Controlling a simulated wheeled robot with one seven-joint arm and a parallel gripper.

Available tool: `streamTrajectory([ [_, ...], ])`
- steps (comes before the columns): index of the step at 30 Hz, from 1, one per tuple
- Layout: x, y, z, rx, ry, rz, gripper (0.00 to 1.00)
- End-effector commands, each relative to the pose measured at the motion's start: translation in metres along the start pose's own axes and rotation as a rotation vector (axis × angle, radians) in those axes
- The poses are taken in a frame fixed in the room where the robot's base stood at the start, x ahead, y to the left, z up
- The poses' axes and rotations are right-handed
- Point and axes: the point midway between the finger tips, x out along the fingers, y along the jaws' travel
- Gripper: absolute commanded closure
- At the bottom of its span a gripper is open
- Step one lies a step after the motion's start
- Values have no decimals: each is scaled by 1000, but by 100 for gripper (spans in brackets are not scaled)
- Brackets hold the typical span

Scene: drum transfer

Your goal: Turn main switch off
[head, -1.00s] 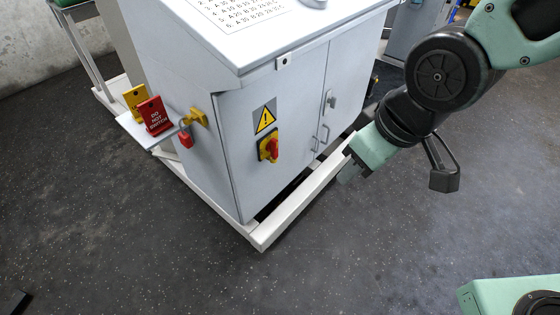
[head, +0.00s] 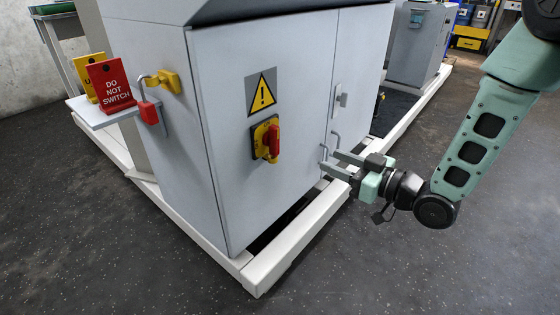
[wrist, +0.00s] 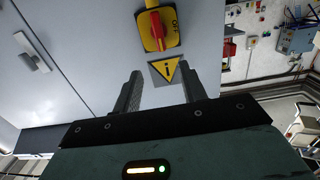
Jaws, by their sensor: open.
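The main switch is a red rotary handle (head: 274,141) on a yellow plate (head: 259,139), on the front of the grey cabinet (head: 225,180). In the head view the handle looks upright. In the wrist view the red handle (wrist: 155,24) shows at the top, beyond the fingers, with black lettering on its yellow plate. My gripper (head: 330,161) is open and empty, to the right of the switch and lower, in front of the cabinet doors. In the wrist view my gripper (wrist: 161,73) has its fingers apart on either side of the warning triangle (wrist: 165,69), not touching the switch.
A red "DO NOT SWITCH" sign (head: 114,85) and a yellow sign (head: 90,75) stand on a side shelf (head: 90,115). A red padlock (head: 149,113) hangs from a yellow hasp (head: 167,82). A white base frame (head: 290,245) runs along the floor.

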Motion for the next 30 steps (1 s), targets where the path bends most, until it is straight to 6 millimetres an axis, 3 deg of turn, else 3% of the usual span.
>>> streamTrajectory([
  [1,-1,2,10,5,20,-1,58],
  [8,11,2,8,5,54,-8,58],
  [30,152,1,2,7,51,-6,58],
])
